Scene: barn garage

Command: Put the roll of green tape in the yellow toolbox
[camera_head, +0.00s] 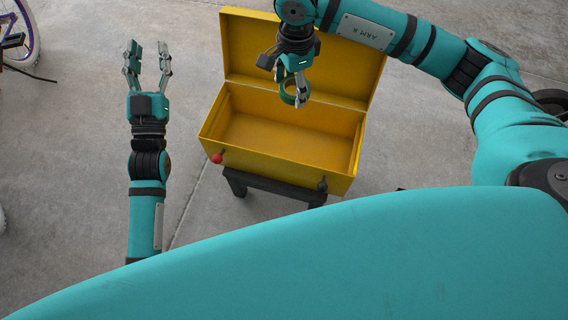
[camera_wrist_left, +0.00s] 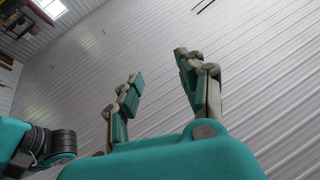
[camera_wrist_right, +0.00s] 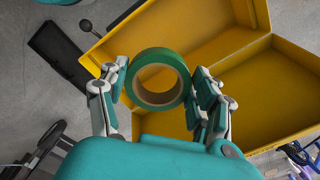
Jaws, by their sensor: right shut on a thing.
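The roll of green tape (camera_head: 289,91) is held between the fingers of my right gripper (camera_head: 294,88), above the open yellow toolbox (camera_head: 229,140). In the right wrist view the green tape (camera_wrist_right: 158,56) sits between both fingertips of my right gripper (camera_wrist_right: 162,88), with the toolbox (camera_wrist_right: 215,45) behind it. The toolbox lid is raised and its inside looks empty. My left gripper (camera_head: 147,58) is open and empty, left of the toolbox. The left wrist view shows the open fingers of my left gripper (camera_wrist_left: 160,85) against a ribbed wall.
The toolbox stands on a low dark stand (camera_head: 270,187). A bicycle (camera_head: 20,40) stands at the upper left. The concrete floor around is mostly clear.

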